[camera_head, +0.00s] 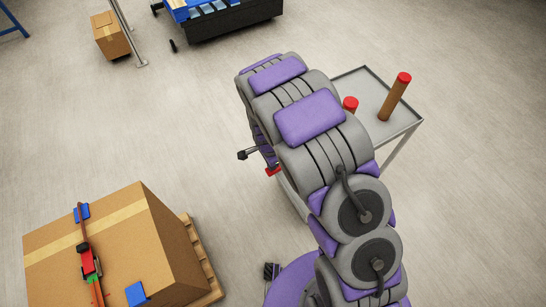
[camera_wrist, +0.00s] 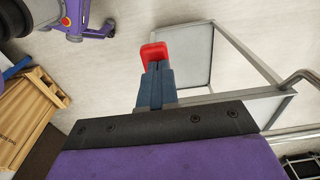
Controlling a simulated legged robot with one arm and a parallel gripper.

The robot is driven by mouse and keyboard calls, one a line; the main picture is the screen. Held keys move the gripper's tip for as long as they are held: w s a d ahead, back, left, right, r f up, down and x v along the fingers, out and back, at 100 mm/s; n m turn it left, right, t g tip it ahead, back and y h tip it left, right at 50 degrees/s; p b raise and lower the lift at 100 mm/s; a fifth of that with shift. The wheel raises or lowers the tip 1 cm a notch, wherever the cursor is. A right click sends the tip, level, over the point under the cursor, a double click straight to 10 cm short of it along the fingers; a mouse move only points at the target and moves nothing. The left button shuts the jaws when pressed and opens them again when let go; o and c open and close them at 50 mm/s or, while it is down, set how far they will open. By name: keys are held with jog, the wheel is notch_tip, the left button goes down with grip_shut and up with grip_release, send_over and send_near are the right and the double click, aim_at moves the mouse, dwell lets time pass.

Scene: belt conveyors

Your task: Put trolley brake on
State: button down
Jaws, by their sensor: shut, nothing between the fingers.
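The trolley is a grey metal frame with a tray top (camera_head: 385,85) in the head view, standing right of and behind my arm. In the wrist view its pale lower panel (camera_wrist: 190,58) and tubular frame show just beyond my gripper. In the head view my arm hides most of the gripper and the trolley's left side.
Brown cylinders with red caps (camera_head: 396,95) stand on the trolley. A large cardboard box (camera_head: 150,235) sits on a wooden pallet (camera_head: 205,262) at lower left. A smaller box (camera_head: 110,35) and a black-and-blue cart (camera_head: 230,22) are farther back. Open floor lies between them.

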jog(key=shift+s+a+f+t+h+b, duration=0.15)
jog(key=shift+f+t+h+b, duration=0.15)
jog(key=shift+f+h, duration=0.2)
jog(key=shift+a+f+t+h+b, duration=0.1)
jog(key=shift+f+t+h+b, duration=0.25)
jog(key=shift+f, duration=0.65)
jog(key=shift+f+b, duration=0.15)
jog(key=shift+b, duration=0.25)
jog(key=shift+s+f, duration=0.3)
jog(key=shift+s, duration=0.15)
jog(key=shift+d+r, duration=0.1)
